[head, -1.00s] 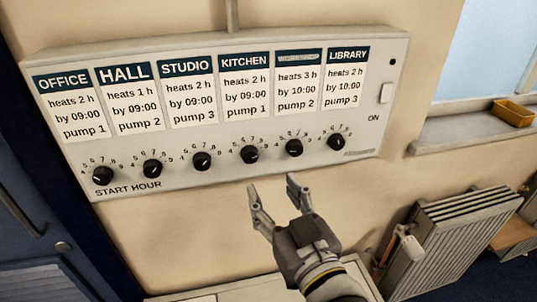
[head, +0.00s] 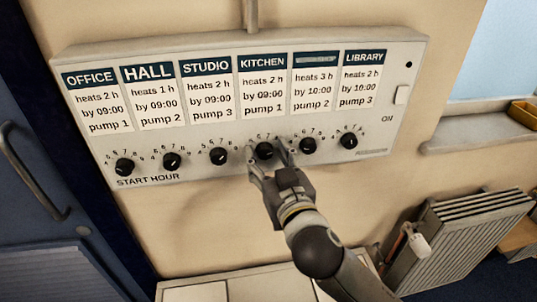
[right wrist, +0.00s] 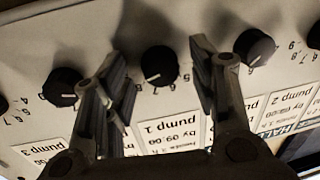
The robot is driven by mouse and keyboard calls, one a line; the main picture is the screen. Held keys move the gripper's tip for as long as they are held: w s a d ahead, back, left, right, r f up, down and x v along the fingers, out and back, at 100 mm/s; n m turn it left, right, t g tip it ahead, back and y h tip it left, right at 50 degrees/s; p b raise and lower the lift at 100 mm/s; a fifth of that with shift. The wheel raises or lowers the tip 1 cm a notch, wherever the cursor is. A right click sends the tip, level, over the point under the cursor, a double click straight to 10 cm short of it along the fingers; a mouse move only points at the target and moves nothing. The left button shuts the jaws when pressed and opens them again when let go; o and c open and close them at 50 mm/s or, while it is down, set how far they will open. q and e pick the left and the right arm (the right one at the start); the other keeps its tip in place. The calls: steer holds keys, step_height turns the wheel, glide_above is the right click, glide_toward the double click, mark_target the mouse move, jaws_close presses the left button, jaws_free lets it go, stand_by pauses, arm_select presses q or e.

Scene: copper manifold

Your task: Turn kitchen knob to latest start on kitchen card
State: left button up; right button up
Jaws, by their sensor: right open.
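A pale panel (head: 412,60) on the wall has a row of black knobs below cards. The kitchen card (head: 262,90) reads heats 2 h, by 09:00, pump 1. The kitchen knob (head: 264,151) is below it. My right gripper (head: 267,153) is at this knob, open, one finger on each side. The right wrist view is upside down and shows the kitchen knob (right wrist: 160,65) between the open fingers (right wrist: 157,72), with a gap on both sides. A white mark on it points lower left there; the hour is too small to read. My left gripper is not in view.
The studio knob (head: 219,156) and the knob right of kitchen (head: 308,145) are close on either side. The card over the latter has an unreadable title (head: 316,58). A radiator (head: 465,240) and windowsill (head: 480,130) are at right, a blue door (head: 40,200) at left.

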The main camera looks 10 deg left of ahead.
steer(key=c, duration=1)
steer(key=shift+r+n+p, duration=0.25)
steer(key=shift+n+p, duration=0.75)
steer(key=shift+p, duration=0.1)
steer(key=shift+c, duration=0.3)
steer(key=n+p, duration=0.4)
steer(key=shift+r+h, duration=0.1)
steer(key=shift+h, duration=0.3)
steer(key=n+p, duration=0.2)
steer(key=n, duration=0.1)
steer(key=shift+a+g+h+p, duration=0.1)
steer(key=shift+g+h+p, duration=0.2)
steer(key=shift+p, duration=0.1)
steer(key=shift+n+p, duration=0.75)
steer(key=shift+n, duration=0.25)
steer(key=o, duration=1.1)
steer(key=shift+c, duration=0.2)
